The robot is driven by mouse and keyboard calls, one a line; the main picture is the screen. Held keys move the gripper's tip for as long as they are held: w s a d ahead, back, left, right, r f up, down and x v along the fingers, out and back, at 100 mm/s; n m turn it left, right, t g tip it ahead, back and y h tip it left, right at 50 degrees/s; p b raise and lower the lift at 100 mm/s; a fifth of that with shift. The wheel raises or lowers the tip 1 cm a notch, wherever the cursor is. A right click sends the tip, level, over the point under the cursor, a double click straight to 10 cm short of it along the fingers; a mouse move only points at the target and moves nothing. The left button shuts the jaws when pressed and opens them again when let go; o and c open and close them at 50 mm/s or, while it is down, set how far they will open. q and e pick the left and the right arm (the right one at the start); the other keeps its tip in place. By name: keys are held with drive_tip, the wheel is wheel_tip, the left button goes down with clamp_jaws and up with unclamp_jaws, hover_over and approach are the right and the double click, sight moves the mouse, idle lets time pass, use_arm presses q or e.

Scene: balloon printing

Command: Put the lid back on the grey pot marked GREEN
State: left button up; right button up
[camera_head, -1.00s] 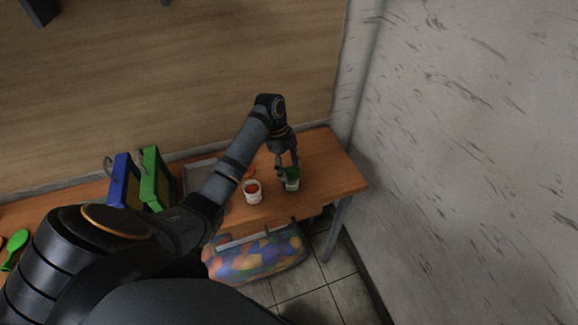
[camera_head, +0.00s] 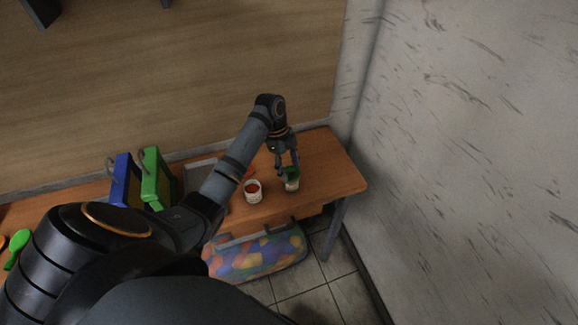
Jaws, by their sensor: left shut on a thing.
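The pot marked GREEN (camera_head: 292,186) stands upright near the front edge of the wooden table, at its right part. It looks pale, and its marking is too small to read. My left gripper (camera_head: 288,170) reaches down from above and is shut on the green lid (camera_head: 292,173). The lid is at the top of the pot; I cannot tell whether it is fully seated. The gripper's fingers partly cover the lid and the rim. My right gripper is not in view.
An open pot with red inside (camera_head: 253,188) stands just left of the green one. A red piece (camera_head: 249,172) lies behind it, partly hidden by my arm. Blue (camera_head: 125,181) and green (camera_head: 157,180) frames stand further left. The table (camera_head: 335,176) is clear on the right.

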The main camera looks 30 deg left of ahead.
use_arm(q)
drive_tip(key=shift+p, duration=0.3)
drive_tip(key=shift+f+p, duration=0.15)
drive_tip(key=shift+p, duration=0.15)
idle(1.0)
drive_tip(key=shift+p, duration=0.3)
idle(0.4)
drive_tip(key=o, duration=0.8)
drive_tip(key=o, duration=0.3)
